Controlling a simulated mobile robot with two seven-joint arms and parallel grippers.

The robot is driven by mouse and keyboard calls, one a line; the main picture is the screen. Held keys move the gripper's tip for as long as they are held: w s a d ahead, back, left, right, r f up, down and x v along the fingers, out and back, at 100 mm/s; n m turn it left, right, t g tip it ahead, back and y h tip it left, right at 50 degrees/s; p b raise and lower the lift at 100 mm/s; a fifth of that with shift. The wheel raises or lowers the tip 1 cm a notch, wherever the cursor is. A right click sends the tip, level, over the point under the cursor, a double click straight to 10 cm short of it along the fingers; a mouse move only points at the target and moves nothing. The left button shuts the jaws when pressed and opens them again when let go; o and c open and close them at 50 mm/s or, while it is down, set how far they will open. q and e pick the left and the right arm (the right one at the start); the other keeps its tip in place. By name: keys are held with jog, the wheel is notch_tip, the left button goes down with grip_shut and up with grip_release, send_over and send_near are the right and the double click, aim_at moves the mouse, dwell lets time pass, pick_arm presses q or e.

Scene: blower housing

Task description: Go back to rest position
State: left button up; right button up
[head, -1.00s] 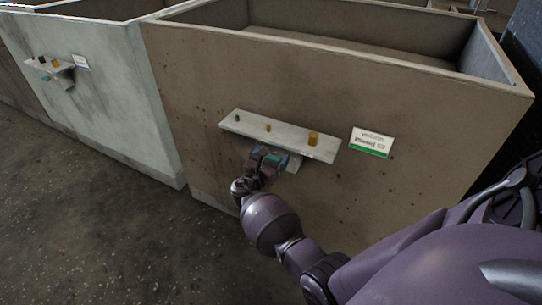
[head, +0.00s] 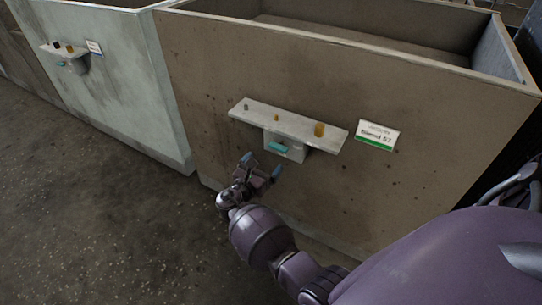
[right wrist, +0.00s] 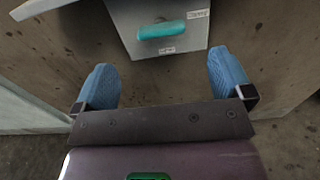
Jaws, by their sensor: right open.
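My right gripper (head: 262,168) is open and empty, just below and in front of a small grey box under a shelf. Its two blue fingertips show wide apart in the right wrist view (right wrist: 165,85). The grey box (head: 297,151) has a teal handle (head: 278,147) on its front; the handle also shows in the right wrist view (right wrist: 161,30), beyond the fingertips and apart from them. My left gripper is in neither view.
The shelf (head: 263,116) juts from a large brown bin (head: 400,85) and holds several small pieces, including an amber cylinder (head: 319,129). A white and green label (head: 377,135) is beside it. A pale bin (head: 125,85) with a similar shelf stands left. The floor (head: 90,220) is clear.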

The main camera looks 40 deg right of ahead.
jog(key=shift+s+a, duration=0.25)
jog(key=shift+a, duration=0.3)
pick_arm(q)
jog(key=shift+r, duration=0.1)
pick_arm(e)
jog(key=s+d+f+m+t+y+p, duration=0.1)
jog(key=s+f+m+y+p, duration=0.15)
jog(key=s+m+y, duration=0.4)
jog(key=s+d+f+m+y+p, duration=0.1)
jog(key=s+d+m+y+p, duration=0.15)
jog(key=s, duration=0.75)
pick_arm(q)
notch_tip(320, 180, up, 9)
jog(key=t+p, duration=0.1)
jog(key=p, duration=0.4)
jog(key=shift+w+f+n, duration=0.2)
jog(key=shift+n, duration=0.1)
pick_arm(e)
jog(key=s+a+r+m+t+y, duration=0.1)
jog(key=s+a+r+m+y, duration=0.2)
jog(key=s, duration=0.6)
jog(key=s+a+r+m+t+y, duration=0.2)
jog(key=s+a+r+m+y, duration=0.2)
jog(key=s+m, duration=0.5)
jog(key=s+a+r, duration=0.1)
jog(key=a+r, duration=0.1)
jog(key=a, duration=0.1)
jog(key=shift+a+y, duration=0.2)
jog(key=shift+y, duration=0.1)
jog(key=shift+c, duration=0.3)
